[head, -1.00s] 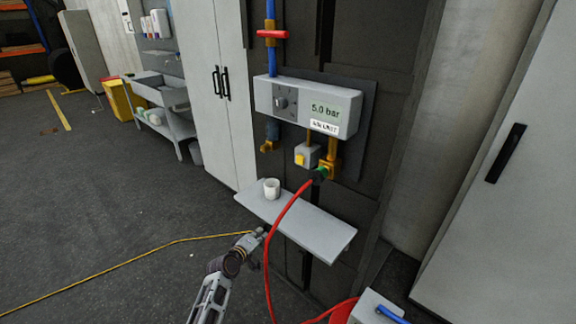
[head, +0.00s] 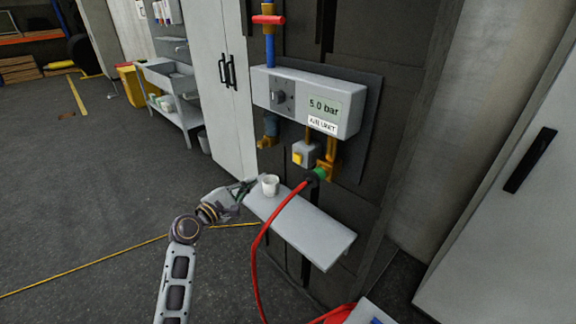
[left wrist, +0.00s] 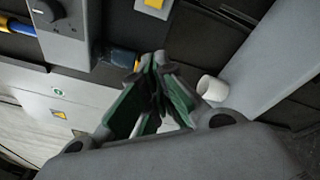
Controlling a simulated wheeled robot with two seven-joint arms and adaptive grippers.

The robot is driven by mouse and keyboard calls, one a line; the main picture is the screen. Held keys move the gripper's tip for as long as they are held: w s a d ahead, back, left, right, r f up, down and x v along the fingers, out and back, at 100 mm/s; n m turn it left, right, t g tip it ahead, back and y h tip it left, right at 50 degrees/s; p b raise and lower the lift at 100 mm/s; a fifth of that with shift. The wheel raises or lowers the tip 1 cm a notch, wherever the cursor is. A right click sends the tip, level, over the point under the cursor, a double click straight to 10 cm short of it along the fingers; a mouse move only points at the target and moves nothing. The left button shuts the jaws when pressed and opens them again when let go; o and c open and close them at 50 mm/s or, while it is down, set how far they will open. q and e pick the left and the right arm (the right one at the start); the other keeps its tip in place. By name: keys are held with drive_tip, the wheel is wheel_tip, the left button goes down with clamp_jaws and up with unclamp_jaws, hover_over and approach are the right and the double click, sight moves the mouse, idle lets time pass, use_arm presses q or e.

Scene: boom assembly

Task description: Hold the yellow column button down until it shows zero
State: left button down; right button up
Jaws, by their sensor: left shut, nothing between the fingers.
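The yellow button (head: 298,157) is on a small grey box under the grey air unit (head: 305,103), whose display reads 5.0 bar. In the left wrist view the yellow button (left wrist: 154,3) shows at the top edge, partly cut off. My left gripper (head: 250,183) is shut and empty, beside the white cup at the left end of the shelf, below and left of the button and apart from it. Its fingertips (left wrist: 152,62) meet in the left wrist view. My right gripper is not in view.
The white cup (head: 270,185) stands on the grey shelf (head: 318,235). A red hose (head: 262,240) runs from the green fitting down past the shelf. A red valve handle (head: 268,19) sits on the blue pipe above. The floor to the left is mostly free.

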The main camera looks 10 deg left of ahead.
use_arm(q)
drive_tip(key=shift+s+d+r+n+g+h, duration=0.3)
drive_tip(key=shift+d+n+h, duration=0.3)
drive_tip(key=shift+n, duration=0.85)
drive_tip(key=shift+s+d+r+n+g+h, duration=0.25)
drive_tip(key=shift+s+d+n+h, duration=0.3)
drive_tip(key=shift+n, duration=0.95)
drive_tip(key=shift+s+d+r+n+g+h, duration=0.4)
drive_tip(key=shift+d+n, duration=0.35)
drive_tip(key=shift+n, duration=0.7)
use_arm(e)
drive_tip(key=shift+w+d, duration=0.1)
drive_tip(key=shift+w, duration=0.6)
